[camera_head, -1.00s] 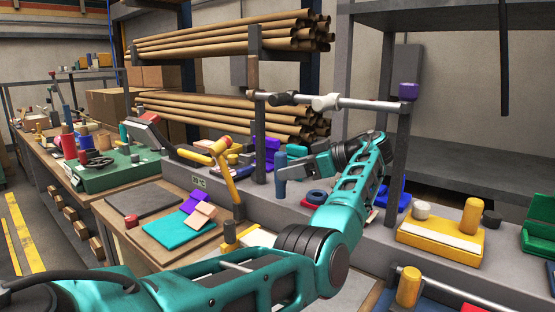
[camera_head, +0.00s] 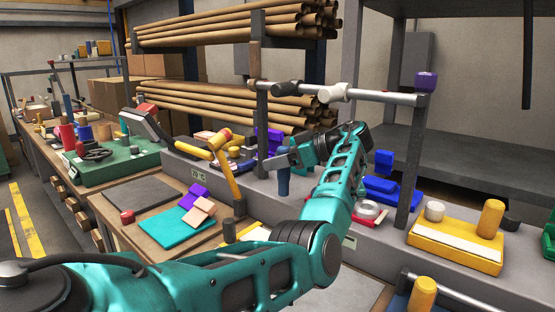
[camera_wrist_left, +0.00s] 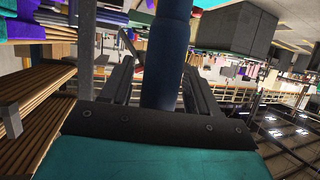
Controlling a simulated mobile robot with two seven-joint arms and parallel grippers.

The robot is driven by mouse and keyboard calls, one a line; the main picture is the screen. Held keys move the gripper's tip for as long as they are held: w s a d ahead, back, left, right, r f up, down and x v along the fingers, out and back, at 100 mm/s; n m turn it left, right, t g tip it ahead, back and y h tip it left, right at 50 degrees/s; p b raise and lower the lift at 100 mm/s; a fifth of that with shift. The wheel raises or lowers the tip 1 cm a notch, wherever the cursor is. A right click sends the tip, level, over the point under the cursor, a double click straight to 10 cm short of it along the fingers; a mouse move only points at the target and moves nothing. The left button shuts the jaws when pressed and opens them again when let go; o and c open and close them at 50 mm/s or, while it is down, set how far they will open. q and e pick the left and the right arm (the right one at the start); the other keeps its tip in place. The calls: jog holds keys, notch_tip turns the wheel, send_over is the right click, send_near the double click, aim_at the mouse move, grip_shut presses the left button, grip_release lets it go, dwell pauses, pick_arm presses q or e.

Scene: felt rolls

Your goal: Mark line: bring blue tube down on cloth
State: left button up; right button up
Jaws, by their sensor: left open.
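The blue tube (camera_head: 283,180) stands upright on the grey bench. My left gripper (camera_head: 282,159) is at its upper part, with the fingers open. In the left wrist view, the blue tube (camera_wrist_left: 165,50) lies between the two spread fingers, and I see a gap on at least one side. A flat teal cloth (camera_head: 172,234) lies on the wooden table at the left, with a purple piece (camera_head: 193,195) and a peach piece (camera_head: 201,210) on it. The lower end of the tube is close behind my arm. My right gripper is not in view.
A horizontal metal bar (camera_head: 370,95) runs above the bench. A yellow tray (camera_head: 450,250) sits at the right. A dark grey mat (camera_head: 140,194) lies behind the cloth.

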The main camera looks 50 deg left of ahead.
pick_arm(q)
jog(key=shift+s+a+f, duration=0.15)
jog(key=shift+a, duration=0.15)
jog(key=shift+c, duration=0.3)
grip_shut()
